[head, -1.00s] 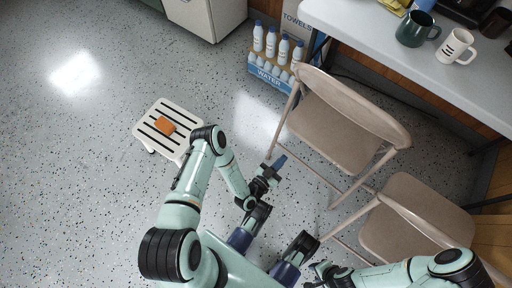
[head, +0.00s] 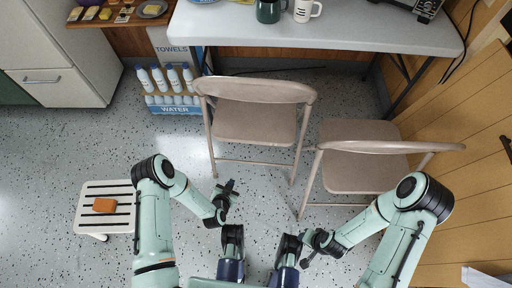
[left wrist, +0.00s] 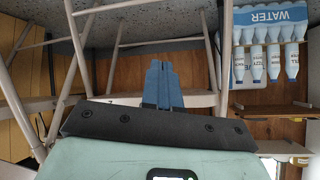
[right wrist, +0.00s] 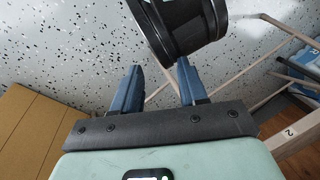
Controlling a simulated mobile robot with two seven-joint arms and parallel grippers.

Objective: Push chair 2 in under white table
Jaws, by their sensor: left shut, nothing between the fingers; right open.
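Two tan folding chairs stand in front of the white table (head: 330,32) in the head view. The left chair (head: 255,122) is close to the table's front edge. The right chair (head: 365,172) stands nearer to me, by the wooden wall. A tag reading 2 (right wrist: 288,133) shows on a tan chair part at the right of the right wrist view; I cannot tell which chair carries it. My left gripper (head: 229,188) is shut and empty, short of the left chair. My right gripper (head: 308,250) is open and empty, below the right chair's left legs.
A white slotted stool (head: 92,222) with an orange block (head: 104,205) stands at left. A blue water carton (head: 172,104) stands by the table's left end. A wooden wall (head: 465,150) bounds the right. Mugs (head: 305,10) stand on the table. Floor between stool and left chair is clear.

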